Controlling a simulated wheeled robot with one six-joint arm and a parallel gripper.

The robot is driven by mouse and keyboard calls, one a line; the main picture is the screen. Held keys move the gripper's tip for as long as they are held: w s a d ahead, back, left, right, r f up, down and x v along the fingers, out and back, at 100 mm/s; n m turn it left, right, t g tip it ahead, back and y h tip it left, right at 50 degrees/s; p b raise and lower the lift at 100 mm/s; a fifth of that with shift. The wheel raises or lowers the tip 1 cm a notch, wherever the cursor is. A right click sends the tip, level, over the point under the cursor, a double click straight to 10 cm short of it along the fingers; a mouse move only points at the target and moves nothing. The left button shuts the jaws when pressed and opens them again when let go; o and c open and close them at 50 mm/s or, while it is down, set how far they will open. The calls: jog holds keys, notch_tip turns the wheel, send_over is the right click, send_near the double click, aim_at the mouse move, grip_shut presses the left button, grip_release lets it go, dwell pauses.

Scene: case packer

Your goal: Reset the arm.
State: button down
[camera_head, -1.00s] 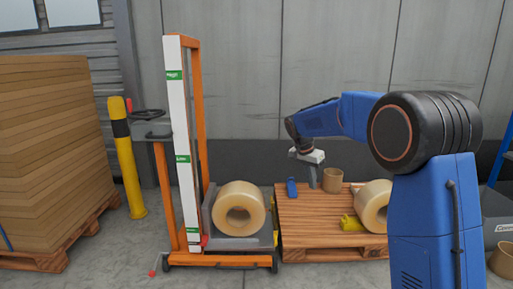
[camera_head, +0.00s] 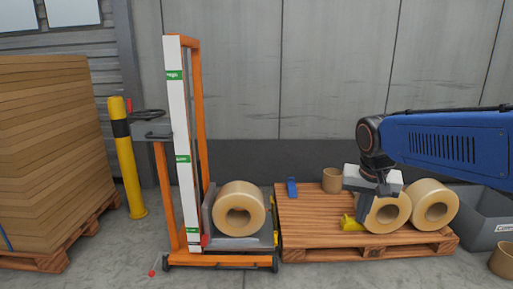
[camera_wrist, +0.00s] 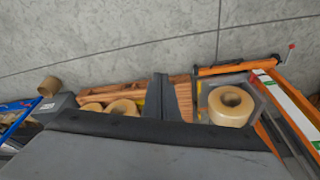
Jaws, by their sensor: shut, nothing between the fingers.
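My blue arm (camera_head: 450,140) reaches in from the right edge of the head view. My gripper (camera_head: 366,208) points down over the wooden pallet, in front of a tape roll in that view. Its fingers are shut with nothing held. In the wrist view my gripper's dark fingers (camera_wrist: 158,98) stand close together at the middle. I cannot tell whether the gripper touches the roll.
Two tape rolls (camera_head: 434,204) stand on the pallet (camera_head: 310,232) with a cardboard tube (camera_head: 332,181), a blue item (camera_head: 291,188) and a yellow item (camera_head: 350,222). An orange lifter (camera_head: 188,150) carries another roll (camera_head: 239,208). A grey bin (camera_head: 485,215) stands right.

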jog(key=s+f+n+t, duration=0.1)
jog(key=s+f, duration=0.3)
jog(key=s, duration=0.6)
jog(key=s+f+n+y, duration=0.1)
jog(key=s+f+n, duration=0.2)
jog(key=s, duration=0.6)
jog(key=shift+s+d+f+t, duration=0.3)
jog(key=shift+s+f+t, duration=0.05)
jog(key=shift+f+t, duration=0.1)
